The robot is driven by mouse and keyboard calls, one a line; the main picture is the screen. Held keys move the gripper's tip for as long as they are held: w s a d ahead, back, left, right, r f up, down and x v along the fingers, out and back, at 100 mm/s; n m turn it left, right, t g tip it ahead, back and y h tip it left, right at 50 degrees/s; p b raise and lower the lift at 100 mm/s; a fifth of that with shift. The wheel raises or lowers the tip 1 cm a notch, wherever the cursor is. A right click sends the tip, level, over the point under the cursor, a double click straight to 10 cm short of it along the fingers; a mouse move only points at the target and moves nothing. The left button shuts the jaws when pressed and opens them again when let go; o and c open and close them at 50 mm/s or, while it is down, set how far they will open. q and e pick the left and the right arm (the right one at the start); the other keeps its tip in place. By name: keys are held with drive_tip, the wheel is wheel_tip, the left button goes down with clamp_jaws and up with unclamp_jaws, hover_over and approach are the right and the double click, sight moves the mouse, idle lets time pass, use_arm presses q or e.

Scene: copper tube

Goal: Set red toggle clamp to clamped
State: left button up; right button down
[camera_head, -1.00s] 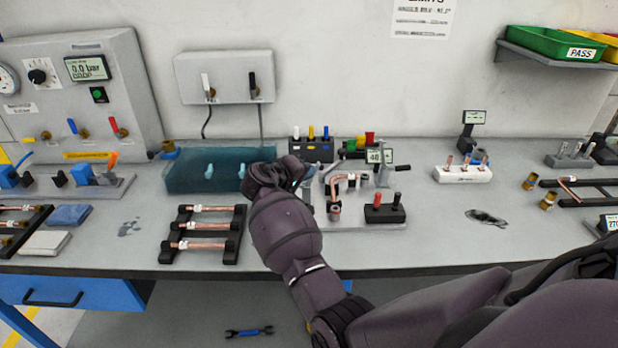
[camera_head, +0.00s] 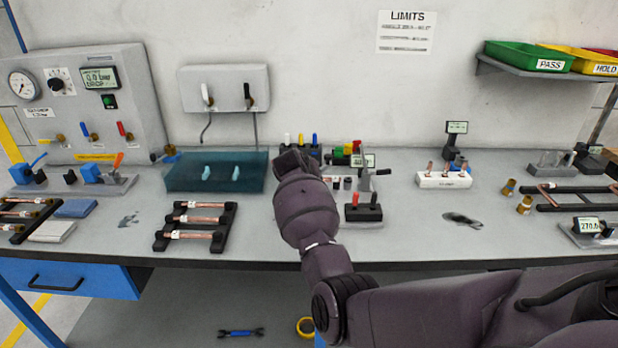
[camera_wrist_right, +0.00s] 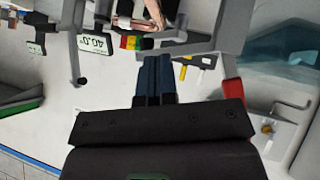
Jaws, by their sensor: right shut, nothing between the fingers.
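My right gripper (camera_wrist_right: 154,80) is shut and empty, its two dark fingers together in the right wrist view. A red-ended grey lever (camera_wrist_right: 232,88), apparently the red toggle clamp, is to the right of the fingertips and apart from them. Its clamp state is not clear. In the head view the clamp is hidden behind my right wrist and hand; the fingertips are hidden too. A second grey lever with a black knob (camera_wrist_right: 76,80) is left of the fingers; it also shows in the head view (camera_head: 383,172). A copper tube (camera_wrist_right: 155,14) is in the fixture beyond the fingers. My left gripper is out of view.
A black block with red and black handles (camera_head: 363,212) stands in front of the fixture. A teal tray (camera_head: 190,183) is to the left and a rack of copper tubes (camera_head: 197,235) in front of it. A white tube stand (camera_head: 443,180) is to the right.

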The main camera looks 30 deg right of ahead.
drive_tip(key=shift+s+d+f+p, duration=0.1)
drive_tip(key=shift+d+f+p, duration=0.35)
drive_tip(key=shift+f, duration=0.25)
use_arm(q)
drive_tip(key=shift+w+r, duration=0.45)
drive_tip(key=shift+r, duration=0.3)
use_arm(e)
drive_tip(key=shift+f, duration=0.15)
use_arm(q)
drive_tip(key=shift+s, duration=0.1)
use_arm(e)
drive_tip(key=shift+s, duration=0.1)
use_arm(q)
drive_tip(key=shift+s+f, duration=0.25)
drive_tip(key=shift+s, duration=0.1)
use_arm(e)
drive_tip(key=shift+f, duration=0.1)
